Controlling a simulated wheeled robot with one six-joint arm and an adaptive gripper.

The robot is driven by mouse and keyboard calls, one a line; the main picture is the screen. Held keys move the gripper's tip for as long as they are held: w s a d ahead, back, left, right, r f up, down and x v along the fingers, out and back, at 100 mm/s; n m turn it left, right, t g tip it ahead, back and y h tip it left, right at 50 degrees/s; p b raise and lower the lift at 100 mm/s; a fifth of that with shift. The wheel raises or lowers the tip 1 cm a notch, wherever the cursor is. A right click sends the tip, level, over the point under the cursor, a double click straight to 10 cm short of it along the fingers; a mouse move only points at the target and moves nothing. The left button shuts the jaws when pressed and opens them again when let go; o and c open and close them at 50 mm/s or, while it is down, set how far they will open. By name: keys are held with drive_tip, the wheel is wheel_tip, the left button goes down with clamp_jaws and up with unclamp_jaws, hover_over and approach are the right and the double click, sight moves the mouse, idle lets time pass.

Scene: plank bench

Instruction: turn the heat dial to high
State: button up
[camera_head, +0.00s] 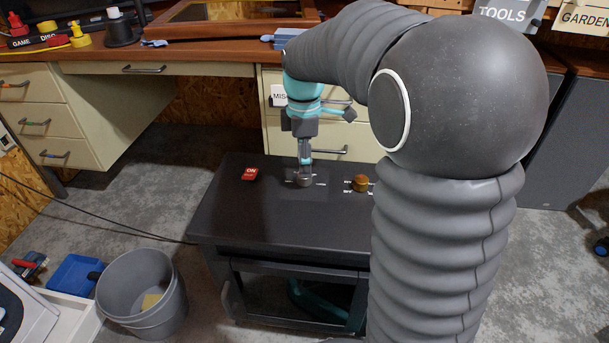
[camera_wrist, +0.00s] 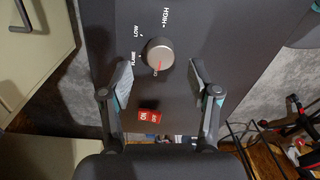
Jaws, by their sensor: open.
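The heat dial is a round grey knob (camera_head: 304,180) on the dark bench top; it also shows in the wrist view (camera_wrist: 159,53). Its red pointer line points down in the wrist view, away from the HIGH label (camera_wrist: 166,17) above it. The LOW label (camera_wrist: 136,31) is at its upper left; a smaller label at its left is hard to read. My gripper (camera_head: 305,160) points down just above the dial. In the wrist view its two fingers (camera_wrist: 159,74) are open on either side, with gaps to the knob. I cannot tell its exact height.
A red ON switch (camera_head: 250,173) lies left of the dial and also shows in the wrist view (camera_wrist: 150,116). A brass-coloured knob (camera_head: 360,183) stands to the right. A grey bucket (camera_head: 150,290) is on the floor at left. The bench top (camera_head: 235,215) in front is clear.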

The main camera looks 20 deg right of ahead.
drive_tip(key=shift+f+b, duration=0.3)
drive_tip(key=shift+f, duration=1.7)
drive_tip(key=shift+s, duration=0.1)
drive_tip(key=c, duration=1.2)
